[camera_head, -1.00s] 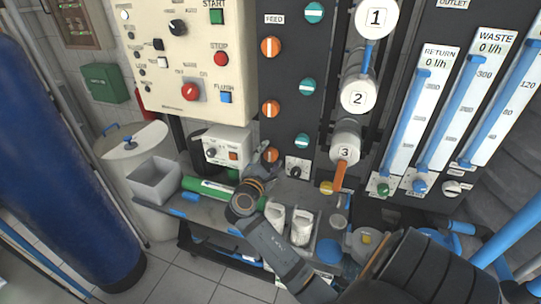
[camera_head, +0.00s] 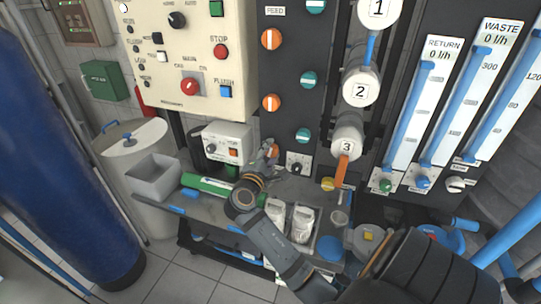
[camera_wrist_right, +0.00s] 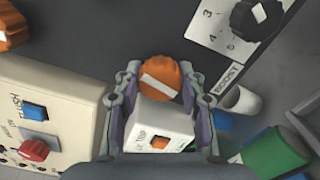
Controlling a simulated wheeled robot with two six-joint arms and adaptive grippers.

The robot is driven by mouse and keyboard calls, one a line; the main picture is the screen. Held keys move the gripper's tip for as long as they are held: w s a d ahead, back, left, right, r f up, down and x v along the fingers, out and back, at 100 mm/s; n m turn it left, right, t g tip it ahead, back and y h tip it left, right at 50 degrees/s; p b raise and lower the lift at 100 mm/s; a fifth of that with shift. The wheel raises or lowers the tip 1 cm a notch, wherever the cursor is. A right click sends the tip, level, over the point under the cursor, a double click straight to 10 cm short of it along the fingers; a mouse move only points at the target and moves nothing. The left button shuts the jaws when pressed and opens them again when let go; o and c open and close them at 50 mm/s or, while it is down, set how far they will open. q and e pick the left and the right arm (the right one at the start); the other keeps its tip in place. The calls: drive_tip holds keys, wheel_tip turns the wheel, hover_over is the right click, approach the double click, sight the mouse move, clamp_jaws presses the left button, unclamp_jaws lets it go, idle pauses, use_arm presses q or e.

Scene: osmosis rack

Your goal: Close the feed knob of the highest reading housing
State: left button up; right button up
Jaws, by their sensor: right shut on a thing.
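A column of orange feed knobs stands on the dark panel under the FEED label: the top one (camera_head: 271,39), the middle one (camera_head: 271,103) and the lowest one (camera_head: 274,151). My right gripper (camera_head: 270,150) is at the lowest knob and partly hides it. In the wrist view the fingers of my right gripper (camera_wrist_right: 157,80) are on either side of that orange knob (camera_wrist_right: 160,72), shut on it; its white bar lies at a slant. White housings 1 (camera_head: 380,10), 2 (camera_head: 360,90) and 3 (camera_head: 346,148) stand to the right. My left gripper is not in view.
A small white box (camera_head: 226,143) with an orange switch sits just left of the gripper. Teal knobs (camera_head: 307,80) are to the right of the feed knobs. A black BOOST dial (camera_wrist_right: 257,18) is close by. Bottles (camera_head: 302,223) and a green cylinder (camera_head: 208,186) occupy the bench.

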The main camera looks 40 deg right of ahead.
drive_tip(key=m+b, duration=0.1)
drive_tip(key=m, duration=0.1)
drive_tip(key=m+b, duration=0.3)
drive_tip(key=shift+f+m, duration=0.25)
drive_tip(key=shift+m, duration=0.05)
drive_tip(key=m+b, duration=0.5)
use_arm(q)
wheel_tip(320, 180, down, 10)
use_arm(e)
drive_tip(key=shift+m+b, duration=0.3)
drive_tip(key=shift+m, duration=0.3)
drive_tip(key=m+b, duration=0.2)
drive_tip(key=shift+m, duration=0.3)
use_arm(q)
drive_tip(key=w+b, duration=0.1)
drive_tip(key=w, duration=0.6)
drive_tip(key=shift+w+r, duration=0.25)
use_arm(e)
drive_tip(key=shift+r+m, duration=0.15)
drive_tip(key=shift+m, duration=0.45)
drive_tip(key=o, duration=1.1)
drive_tip(key=shift+o, duration=0.2)
